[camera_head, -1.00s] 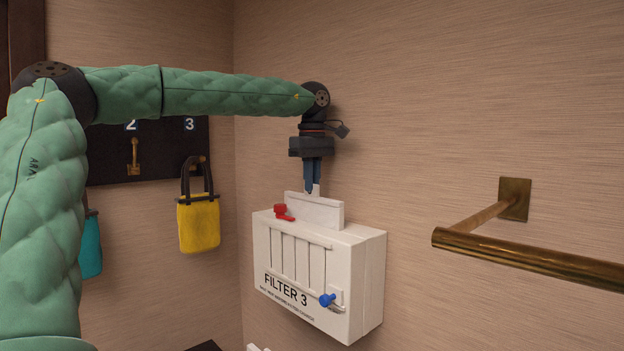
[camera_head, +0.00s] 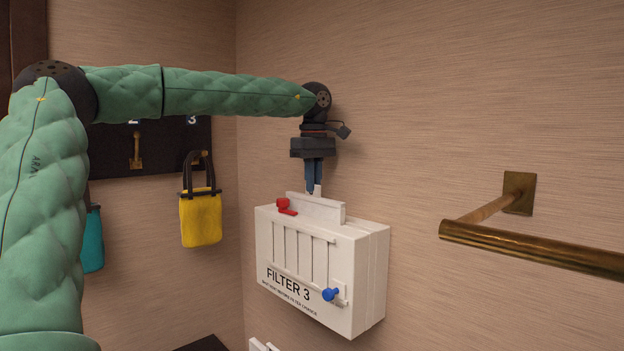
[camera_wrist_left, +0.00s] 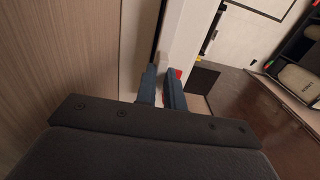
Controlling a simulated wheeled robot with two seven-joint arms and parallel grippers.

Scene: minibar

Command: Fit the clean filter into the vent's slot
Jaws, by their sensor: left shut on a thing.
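The vent (camera_head: 318,274) is a white box on the wall, labelled "FILTER 3", with slats, a red latch (camera_head: 286,206) on top and a blue knob (camera_head: 330,294) at the lower right of its front. The white clean filter (camera_head: 318,209) stands upright in the top of the vent, with only its upper part showing; the rest is hidden inside or behind the box. My left gripper (camera_head: 314,190) points down above it, shut on the filter's small upright tab. In the left wrist view the fingers (camera_wrist_left: 163,92) are close together over the white vent. My right gripper is in neither view.
A dark hook board (camera_head: 150,150) holds a yellow bag (camera_head: 200,218) and a teal bag (camera_head: 93,240) on the left wall. A brass rail (camera_head: 530,252) juts out at the right. The wall between vent and rail is bare.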

